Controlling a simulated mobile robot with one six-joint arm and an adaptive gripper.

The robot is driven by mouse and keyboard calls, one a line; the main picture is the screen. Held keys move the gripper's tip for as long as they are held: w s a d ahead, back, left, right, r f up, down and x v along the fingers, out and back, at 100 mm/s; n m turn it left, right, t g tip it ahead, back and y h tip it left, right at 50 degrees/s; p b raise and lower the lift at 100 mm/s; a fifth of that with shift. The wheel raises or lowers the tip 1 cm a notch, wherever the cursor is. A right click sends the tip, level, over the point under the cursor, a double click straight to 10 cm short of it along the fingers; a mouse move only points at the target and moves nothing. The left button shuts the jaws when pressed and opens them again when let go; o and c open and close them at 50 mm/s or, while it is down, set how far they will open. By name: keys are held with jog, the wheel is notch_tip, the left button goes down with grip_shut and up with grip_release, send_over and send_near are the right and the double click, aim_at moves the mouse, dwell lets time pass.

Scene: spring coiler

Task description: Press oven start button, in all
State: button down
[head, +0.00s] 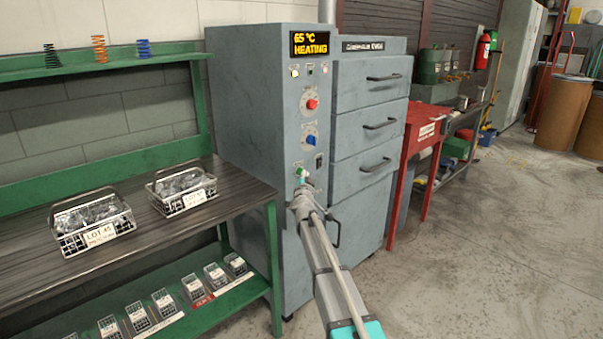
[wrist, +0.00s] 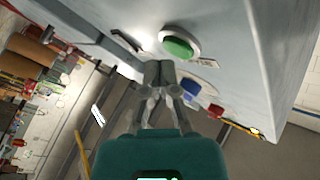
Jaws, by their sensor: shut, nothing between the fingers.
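The grey oven (head: 258,130) stands against the wall. Its display (head: 311,42) reads "65 °C HEATING". A green button (head: 301,172) sits low on its control column, below a red knob (head: 311,104) and a blue knob (head: 310,139). In the wrist view the green button (wrist: 178,48) is large, with a pale ring, and the blue knob (wrist: 191,87) is beyond it. My gripper (head: 300,200) is just below the button in the head view. In the wrist view my gripper (wrist: 160,72) is shut and empty, its tips close to the button. I cannot tell whether they touch it.
A green bench (head: 150,240) with two wire baskets, LOT 45 (head: 92,220) and another (head: 182,187), stands left of the oven. A red table (head: 425,125) stands to its right. The oven drawers (head: 370,100) are shut.

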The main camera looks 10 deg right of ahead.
jog(key=shift+s+d, duration=0.15)
dwell(0.3)
jog(key=shift+s+d, duration=0.75)
jog(key=shift+s, duration=0.25)
jog(key=shift+s+d, duration=0.7)
jog(key=shift+s, duration=0.3)
jog(key=shift+s+a, duration=0.1)
jog(key=s+a+f+n+g+y, duration=0.3)
jog(key=s+f+n+g+y, duration=0.15)
jog(key=s+f, duration=0.35)
jog(key=s+a+f+n+g+y, duration=0.3)
jog(key=s+a+f+n+g, duration=0.15)
jog(key=s, duration=0.45)
jog(key=s+d+f+g+h, duration=0.1)
jog(key=s+d+f+g, duration=0.15)
jog(key=s, duration=0.55)
jog(key=s+d+f+g+h, duration=0.2)
jog(key=s+f+g, duration=0.15)
jog(key=s, duration=0.55)
jog(key=s+d+f+g+h, duration=0.1)
jog(key=s+d+f+g, duration=0.25)
jog(key=s, duration=0.45)
notch_tip(320, 180, up, 25)
jog(key=s+p, duration=0.1)
jog(key=p, duration=2.3)
jog(key=shift+a+g, duration=0.35)
jog(key=shift+g, duration=0.1)
